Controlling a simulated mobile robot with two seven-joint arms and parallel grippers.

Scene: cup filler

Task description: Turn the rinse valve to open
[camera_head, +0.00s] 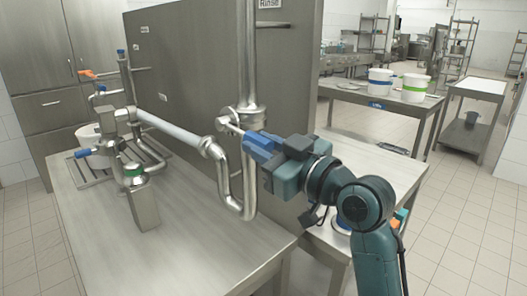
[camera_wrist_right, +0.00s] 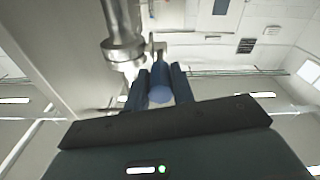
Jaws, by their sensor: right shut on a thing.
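The rinse valve (camera_head: 230,121) is a steel fitting on the vertical pipe, below a sign (camera_head: 269,3) reading "Rinse". Its lever points right and toward me, level or slightly downward. My right gripper (camera_head: 260,146) is at the lever's end. In the right wrist view the blue lever grip (camera_wrist_right: 160,92) lies between the two dark blue fingers of my right gripper (camera_wrist_right: 160,80), which are shut on it. The valve body also shows in the right wrist view (camera_wrist_right: 122,50). In the head view the fingers hide most of the grip. My left gripper is not in view.
A U-shaped pipe (camera_head: 235,190) hangs under the valve. A tall panel (camera_head: 190,60) stands behind. White buckets (camera_head: 414,90) stand on a table at back right.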

